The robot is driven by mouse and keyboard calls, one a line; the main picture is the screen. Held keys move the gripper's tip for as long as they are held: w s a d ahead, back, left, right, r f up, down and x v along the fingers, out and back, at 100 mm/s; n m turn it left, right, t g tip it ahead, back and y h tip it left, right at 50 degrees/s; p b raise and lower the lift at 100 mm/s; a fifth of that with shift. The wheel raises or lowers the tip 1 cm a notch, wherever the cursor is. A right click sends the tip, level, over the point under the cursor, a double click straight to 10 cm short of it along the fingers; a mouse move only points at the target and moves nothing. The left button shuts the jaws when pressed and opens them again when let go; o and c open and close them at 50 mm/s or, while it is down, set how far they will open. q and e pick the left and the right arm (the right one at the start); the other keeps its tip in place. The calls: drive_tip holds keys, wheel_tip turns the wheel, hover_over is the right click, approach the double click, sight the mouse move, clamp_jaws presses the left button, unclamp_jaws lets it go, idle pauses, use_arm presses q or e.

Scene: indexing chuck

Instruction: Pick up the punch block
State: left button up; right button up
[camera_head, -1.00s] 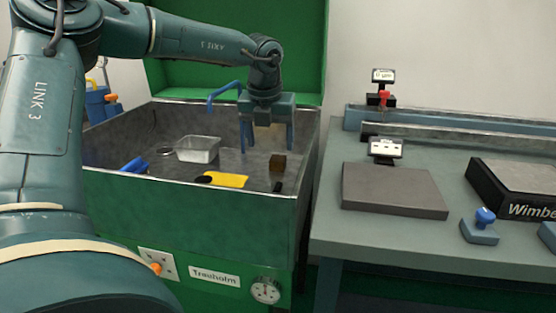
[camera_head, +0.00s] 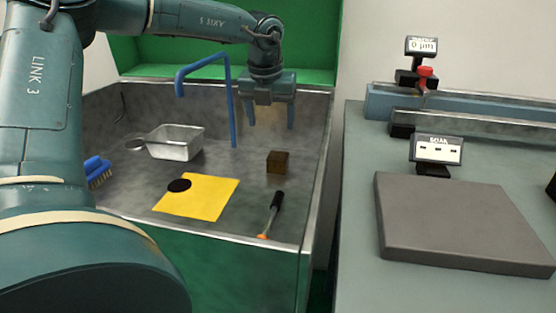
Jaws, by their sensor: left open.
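A small dark brown block (camera_head: 277,162), the likely punch block, sits on the floor of the green-walled metal basin, towards its right side. My left gripper (camera_head: 270,118) hangs above and slightly behind it in the picture, fingers pointing down. It is open and empty, with a visible gap between the fingertips and the block. Nothing hides the block. My right gripper is not in view.
In the basin (camera_head: 240,240) lie a yellow sheet (camera_head: 205,198) with a black disc (camera_head: 179,185), a black-handled tool (camera_head: 271,212), a metal tray (camera_head: 174,143) and a blue brush (camera_head: 97,171). A blue bent pipe (camera_head: 232,110) rises left of the gripper. A grey slab (camera_head: 460,222) lies on the right bench.

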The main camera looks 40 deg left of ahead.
use_arm(q)
drive_tip(key=b, duration=0.1)
hover_over(278, 156)
drive_tip(key=s, duration=0.2)
wheel_tip(278, 156, down, 6)
drive_tip(key=shift+s+d+f, duration=0.1)
drive_tip(key=shift+s+d, duration=0.05)
drive_tip(key=x, duration=0.3)
drive_tip(key=b+x, duration=0.1)
drive_tip(key=x, duration=0.1)
drive_tip(key=shift+w+d+f, duration=0.2)
drive_tip(key=shift+w+d, duration=0.1)
drive_tip(key=shift+w+f, duration=0.15)
drive_tip(key=shift+f, duration=0.25)
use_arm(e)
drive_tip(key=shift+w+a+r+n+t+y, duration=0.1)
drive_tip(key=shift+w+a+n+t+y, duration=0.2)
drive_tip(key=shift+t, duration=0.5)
use_arm(q)
drive_tip(key=shift+c, duration=0.5)
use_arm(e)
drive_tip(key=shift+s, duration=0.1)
use_arm(q)
clamp_jaws()
drive_tip(key=shift+r, duration=0.15)
